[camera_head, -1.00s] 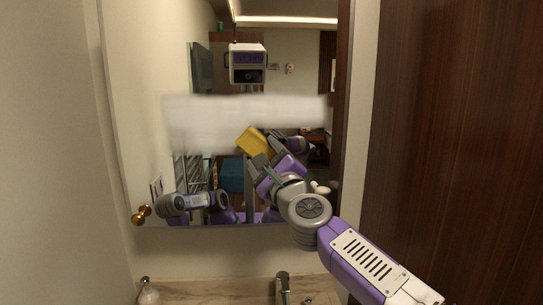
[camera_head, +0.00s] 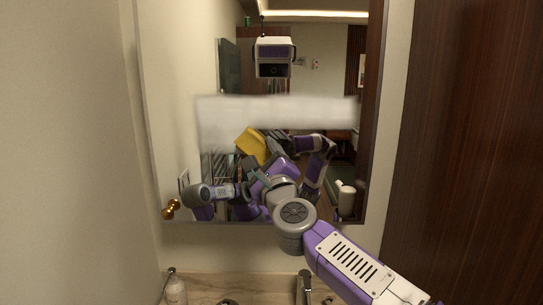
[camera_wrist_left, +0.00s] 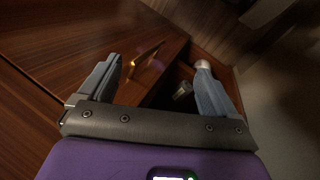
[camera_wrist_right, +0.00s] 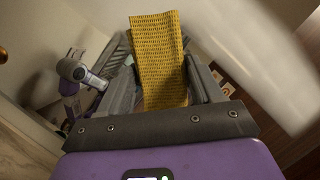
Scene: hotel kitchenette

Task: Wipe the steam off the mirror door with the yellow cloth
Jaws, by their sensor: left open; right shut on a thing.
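The mirror door (camera_head: 225,60) hangs on the wall ahead, with a gold knob (camera_head: 171,208) at its lower left. A whitish steam band (camera_head: 290,110) crosses its middle and reaches lower at the left end. My right gripper (camera_head: 252,164) is shut on the yellow cloth (camera_head: 249,145), just below the steam's lower edge. The cloth also sticks up between the fingers in the right wrist view (camera_wrist_right: 158,55). I cannot tell whether it touches the glass. My left gripper (camera_wrist_left: 158,63) is open and empty; the head view shows no direct sight of it.
A counter (camera_head: 225,287) with a faucet (camera_head: 304,287) and a soap bottle (camera_head: 175,290) lies below the mirror. A dark wood panel (camera_head: 470,130) stands at the right. In the left wrist view, wooden fronts (camera_wrist_left: 70,45) with a gold handle (camera_wrist_left: 146,58) are close.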

